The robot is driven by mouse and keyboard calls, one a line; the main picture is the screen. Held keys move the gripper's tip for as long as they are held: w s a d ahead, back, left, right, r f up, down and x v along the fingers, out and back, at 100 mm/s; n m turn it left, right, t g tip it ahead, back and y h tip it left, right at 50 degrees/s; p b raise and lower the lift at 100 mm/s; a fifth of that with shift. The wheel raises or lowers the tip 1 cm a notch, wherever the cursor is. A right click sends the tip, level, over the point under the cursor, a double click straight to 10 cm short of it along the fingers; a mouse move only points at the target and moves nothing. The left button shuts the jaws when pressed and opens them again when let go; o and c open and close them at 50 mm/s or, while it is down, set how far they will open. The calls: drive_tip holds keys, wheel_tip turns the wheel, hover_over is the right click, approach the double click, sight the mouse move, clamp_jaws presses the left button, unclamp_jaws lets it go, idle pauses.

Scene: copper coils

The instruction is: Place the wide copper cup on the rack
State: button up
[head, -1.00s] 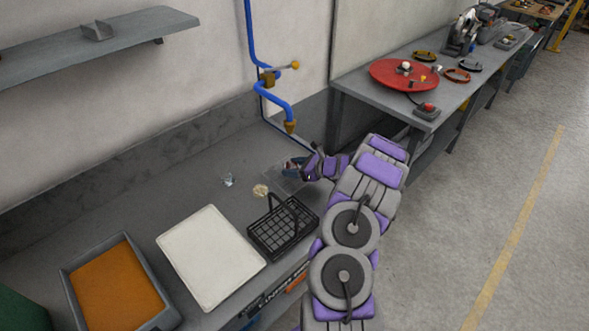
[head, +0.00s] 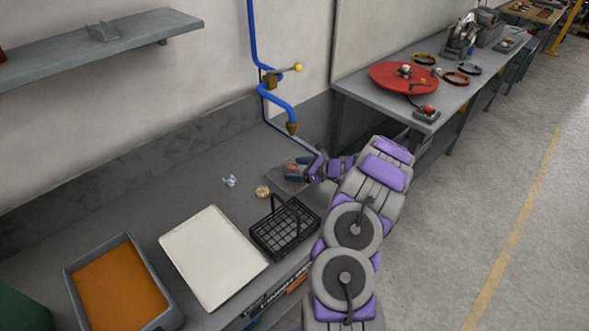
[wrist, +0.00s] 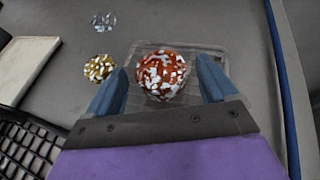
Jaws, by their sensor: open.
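A round copper-red object with white speckles (wrist: 162,74), which looks like the copper cup, rests on a clear, see-through tray (wrist: 210,62) in the wrist view. My gripper (wrist: 162,82) is open, with one blue-grey finger on each side of it. Gaps show between the fingers and the object. In the head view, my gripper (head: 300,168) is over the same tray near the wall pipe, and the red object (head: 291,170) is partly hidden. A black wire basket-like rack (head: 268,240) with a raised handle stands at the bench's front edge.
A brass-coloured speckled piece (wrist: 100,67) and a clear or silvery piece (wrist: 103,21) lie left of the tray. A white board (head: 212,258) and a grey bin of orange material (head: 75,285) stand further left. A blue pipe (head: 275,105) comes down behind.

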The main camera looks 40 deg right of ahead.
drive_tip(key=v, duration=0.3)
drive_tip(key=p+v, duration=0.1)
drive_tip(key=v, duration=0.2)
drive_tip(key=p+v, duration=0.1)
drive_tip(key=v, duration=0.2)
drive_tip(key=shift+s+d, duration=0.2)
drive_tip(key=shift+d, duration=0.25)
drive_tip(key=w+a+r+n+g+y, duration=0.2)
drive_tip(key=a+r+n, duration=0.25)
drive_tip(key=a, duration=0.35)
drive_tip(key=w+a+r+n+g+y, duration=0.1)
drive_tip(key=w+a+r+n+y, duration=0.15)
drive_tip(key=a+r, duration=0.45)
drive_tip(key=s+a+r+n+g, duration=0.3)
drive_tip(key=a+n, duration=0.1)
drive_tip(key=a, duration=0.6)
drive_tip(key=s+a+r+n+g, duration=0.3)
drive_tip(key=a+n, duration=0.2)
drive_tip(key=a, duration=0.5)
drive_tip(key=s+a+r+n+g+h, duration=0.35)
drive_tip(key=s+a+n, duration=0.55)
drive_tip(key=s, duration=0.6)
drive_tip(key=s+d+n+g+h, duration=0.1)
drive_tip(key=s+d+n+h, duration=0.2)
drive_tip(key=s, duration=1.3)
drive_tip(key=n+h, duration=0.3)
drive_tip(key=shift+s+f, duration=0.25)
drive_tip(key=shift+f, duration=0.1)
drive_tip(key=shift+a+g, duration=0.1)
drive_tip(key=shift+g, duration=0.15)
